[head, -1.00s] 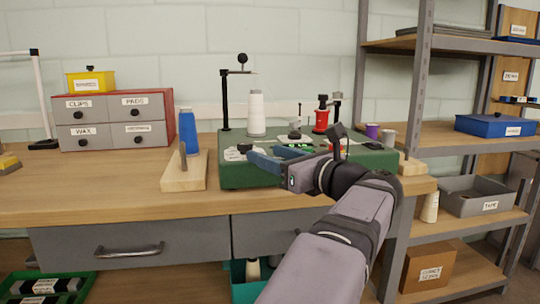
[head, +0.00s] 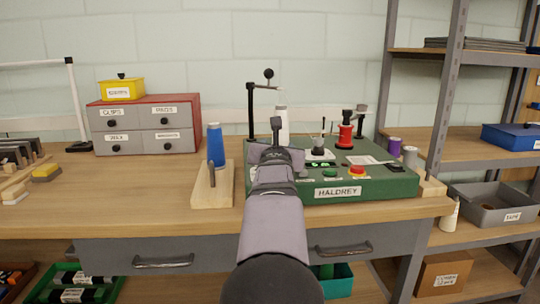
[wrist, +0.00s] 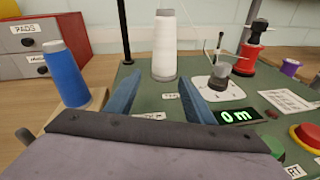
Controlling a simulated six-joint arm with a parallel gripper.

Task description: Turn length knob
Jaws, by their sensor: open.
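The green Haldrey machine (head: 385,186) stands on the bench. Its display (wrist: 237,116) reads 0 m in the wrist view. A grey and black knob (wrist: 220,78) sits on a white plate behind the display; it also shows in the head view (head: 318,152). I cannot read which knob is for length. My gripper (wrist: 161,90) is open and empty, with its two blue fingers apart over the left part of the machine's top. Labels on the panel between and below the fingers are partly hidden. In the head view my arm hides the machine's left part and the fingers.
A white thread cone (wrist: 165,48) stands ahead of the fingers. A blue cone (wrist: 65,75) on a wooden stand is at the left. A red spool (head: 345,132), a red button (head: 357,171) and a green button (head: 330,173) are at the right. A dark post (head: 250,110) rises behind.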

